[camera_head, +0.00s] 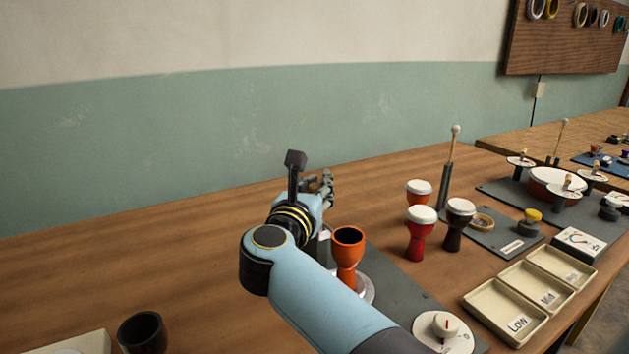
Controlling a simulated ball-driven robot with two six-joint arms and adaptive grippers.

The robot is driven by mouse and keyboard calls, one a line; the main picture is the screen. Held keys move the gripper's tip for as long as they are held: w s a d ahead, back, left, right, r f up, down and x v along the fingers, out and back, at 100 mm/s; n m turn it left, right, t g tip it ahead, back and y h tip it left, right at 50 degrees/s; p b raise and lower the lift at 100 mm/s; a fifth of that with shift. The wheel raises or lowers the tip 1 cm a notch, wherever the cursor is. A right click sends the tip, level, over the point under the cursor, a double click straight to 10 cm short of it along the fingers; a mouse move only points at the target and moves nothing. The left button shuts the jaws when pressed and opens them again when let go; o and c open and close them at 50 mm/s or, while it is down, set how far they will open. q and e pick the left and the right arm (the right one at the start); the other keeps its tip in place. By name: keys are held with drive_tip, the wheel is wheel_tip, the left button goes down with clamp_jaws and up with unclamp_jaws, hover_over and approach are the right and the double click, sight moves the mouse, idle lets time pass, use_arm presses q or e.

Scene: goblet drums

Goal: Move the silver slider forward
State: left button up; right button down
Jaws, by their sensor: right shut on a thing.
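My right arm reaches up from the bottom middle, over the dark grey plate (392,275) on the wooden table. My right gripper (327,184) is at the far end of that plate, beyond the orange goblet drum (348,250). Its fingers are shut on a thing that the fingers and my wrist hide. I cannot make out the silver slider. The orange drum stands upright on a pale round disc (368,290), partly behind my forearm. My left gripper is out of view.
A white dial (443,328) is at the plate's near end. Red drums (421,240) and a dark drum (459,229) stand to the right, before a mallet stand (447,180). Labelled trays (507,305) lie at the right front. A black cup-shaped drum (142,333) is at lower left.

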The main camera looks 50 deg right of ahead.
drive_tip(key=c, duration=1.7)
unclamp_jaws()
drive_tip(key=shift+s+a+f, duration=0.2)
drive_tip(key=shift+a+f, duration=0.15)
drive_tip(key=shift+f, duration=0.05)
drive_tip(key=shift+o, duration=1.4)
drive_tip(key=shift+s+a+r, duration=0.15)
drive_tip(key=shift+a+r, duration=0.1)
drive_tip(key=shift+a, duration=0.05)
drive_tip(key=shift+o, duration=1.1)
drive_tip(key=shift+s+a+r, duration=0.15)
drive_tip(key=shift+a, duration=0.05)
drive_tip(key=shift+o, duration=0.5)
drive_tip(key=shift+d, duration=0.4)
drive_tip(key=shift+r, duration=0.1)
wheel_tip(320, 180, up, 10)
drive_tip(key=shift+f, duration=0.2)
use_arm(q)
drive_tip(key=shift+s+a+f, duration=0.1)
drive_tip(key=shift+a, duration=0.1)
